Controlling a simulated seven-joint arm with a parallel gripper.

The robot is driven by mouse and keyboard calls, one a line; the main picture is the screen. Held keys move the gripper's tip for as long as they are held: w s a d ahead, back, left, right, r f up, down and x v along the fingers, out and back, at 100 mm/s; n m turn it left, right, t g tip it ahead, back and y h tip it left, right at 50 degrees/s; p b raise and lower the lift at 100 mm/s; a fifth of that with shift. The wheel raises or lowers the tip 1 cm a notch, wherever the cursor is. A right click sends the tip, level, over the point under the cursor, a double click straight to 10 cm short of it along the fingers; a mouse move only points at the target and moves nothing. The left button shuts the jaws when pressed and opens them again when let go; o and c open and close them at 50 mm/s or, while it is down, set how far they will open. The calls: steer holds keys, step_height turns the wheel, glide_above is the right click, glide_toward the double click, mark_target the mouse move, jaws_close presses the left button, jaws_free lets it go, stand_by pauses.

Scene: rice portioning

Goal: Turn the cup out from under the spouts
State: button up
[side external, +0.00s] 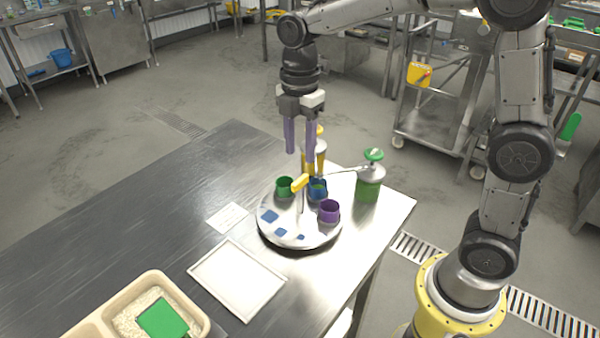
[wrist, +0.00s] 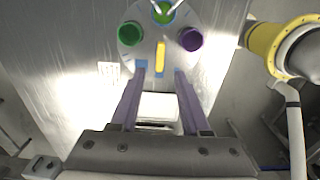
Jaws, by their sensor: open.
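A round grey turntable (side external: 268,232) stands on the steel table with a yellow bar handle (side external: 300,183) upright at its middle. A blue cup (side external: 317,193), a green cup (side external: 284,187) and a purple cup (side external: 329,211) stand on it. The blue cup is at the back, by the spouts of a yellow dispenser (side external: 320,150) and a green dispenser (side external: 369,190). My gripper (side external: 300,156) is open and empty, pointing down above the handle and apart from it. In the wrist view, the handle (wrist: 160,58) lies just beyond the fingertips (wrist: 160,73), roughly centred between them.
A white tray (side external: 212,265) and a small printed card (side external: 227,217) lie in front of the turntable. A beige container (side external: 88,327) holds rice with a green item on it. Blue patches (side external: 269,216) mark the turntable.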

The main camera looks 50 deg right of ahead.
mark_target(300, 179)
step_height(300, 179, down, 7)
steer(key=shift+f, duration=0.1)
steer(key=shift+c, duration=0.3)
jaws_close()
stand_by(1.4)
